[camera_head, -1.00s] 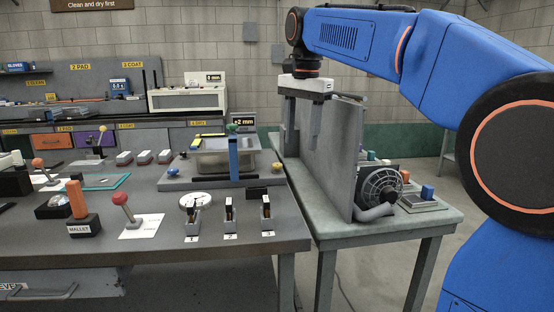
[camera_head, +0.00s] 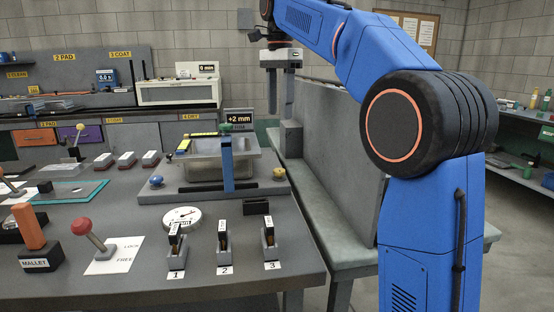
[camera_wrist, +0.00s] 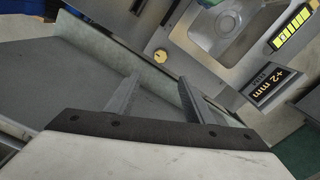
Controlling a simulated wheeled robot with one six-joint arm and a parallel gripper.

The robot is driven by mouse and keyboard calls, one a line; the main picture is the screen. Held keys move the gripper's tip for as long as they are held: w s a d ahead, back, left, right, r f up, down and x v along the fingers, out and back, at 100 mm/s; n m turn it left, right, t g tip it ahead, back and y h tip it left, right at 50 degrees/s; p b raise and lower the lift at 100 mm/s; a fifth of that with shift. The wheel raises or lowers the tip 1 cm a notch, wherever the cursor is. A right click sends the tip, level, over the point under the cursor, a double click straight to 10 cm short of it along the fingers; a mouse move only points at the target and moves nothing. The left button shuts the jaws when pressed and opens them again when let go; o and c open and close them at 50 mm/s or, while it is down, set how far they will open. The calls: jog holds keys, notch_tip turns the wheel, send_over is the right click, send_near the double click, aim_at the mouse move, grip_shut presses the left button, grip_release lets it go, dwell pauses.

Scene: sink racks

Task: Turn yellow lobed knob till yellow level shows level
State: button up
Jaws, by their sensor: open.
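The yellow lobed knob (camera_head: 278,173) sits at the right front corner of the levelling stand (camera_head: 240,190). It also shows in the wrist view (camera_wrist: 160,56), beyond my fingertips. A yellow level (camera_head: 184,146) lies by the left side of the stand's basin. In the wrist view a yellow segmented strip (camera_wrist: 291,27) is at the upper right; its bubble is too small to read. A dark display (camera_head: 239,120) reads +2 mm. My gripper (camera_head: 280,117) is open and empty, pointing down behind and above the knob, apart from it.
A blue knob (camera_head: 156,182) is at the stand's left front, and a green knob (camera_head: 225,127) tops the blue post (camera_head: 227,163). A grey upright panel (camera_head: 335,150) stands right of my gripper. A dial gauge (camera_head: 181,217) and several small switches stand in front.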

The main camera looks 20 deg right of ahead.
aim_at(279, 169)
notch_tip(279, 169, down, 17)
jog(key=shift+w+f, duration=0.1)
jog(key=shift+f, duration=0.05)
dwell(0.6)
jog(key=c, duration=1.1)
